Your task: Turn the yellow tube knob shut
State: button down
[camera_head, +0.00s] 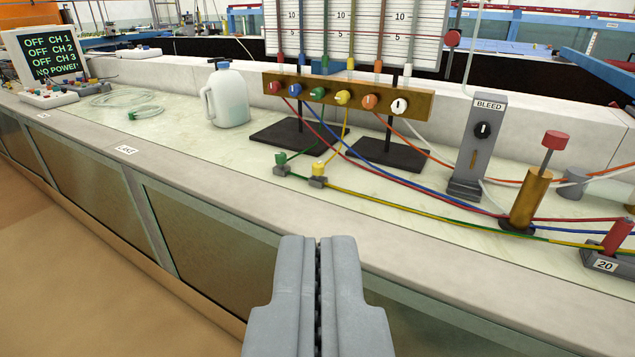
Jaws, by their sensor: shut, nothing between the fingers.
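A brass bar (420,107) on dark stands runs across the bench behind the front ledge. It carries a row of coloured knobs. The yellow knob (343,97) sits between a green knob (319,94) and an orange knob (370,102). A yellow tube hangs from below the yellow knob to a small yellow-topped fitting (318,169) on the bench. The setting of the yellow knob is too small to tell. My gripper (318,240) is shut and empty at the bottom centre, in front of the bench and well apart from the knobs.
A white jug (225,97) stands left of the bar. A grey BLEED post (478,145) and a brass cylinder with a red top (530,196) stand at right. Coloured tubes cross the bench. The front ledge (240,186) is clear. A monitor (50,55) stands far left.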

aim_at(319, 168)
jog(key=i+j+z, duration=0.2)
jog(key=i+j, duration=0.2)
jog(key=i+j+z, duration=0.2)
jog(key=i+j, duration=0.2)
jog(key=j, duration=0.15)
